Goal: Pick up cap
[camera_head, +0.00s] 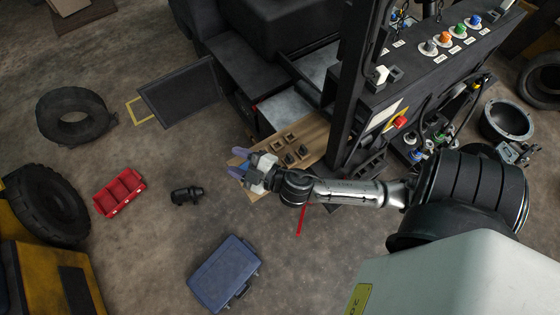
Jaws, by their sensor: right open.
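My right gripper (236,162) reaches in from the right over the left end of a wooden board (318,130). Its two pale purple fingertips are spread apart and point left. A small blue piece (245,166) shows between the fingers, close to the palm; I cannot tell whether it is a cap or part of the gripper. Coloured round caps or knobs, including an orange one (445,37), stand on the forklift's panel at the upper right. My left gripper is out of view.
The black forklift body (262,75) stands behind the board, with a dark upright post (352,80) to its right. A blue case (224,272), a red tray (119,192), a black object (187,195) and tyres (75,116) lie on the floor. Floor between them is clear.

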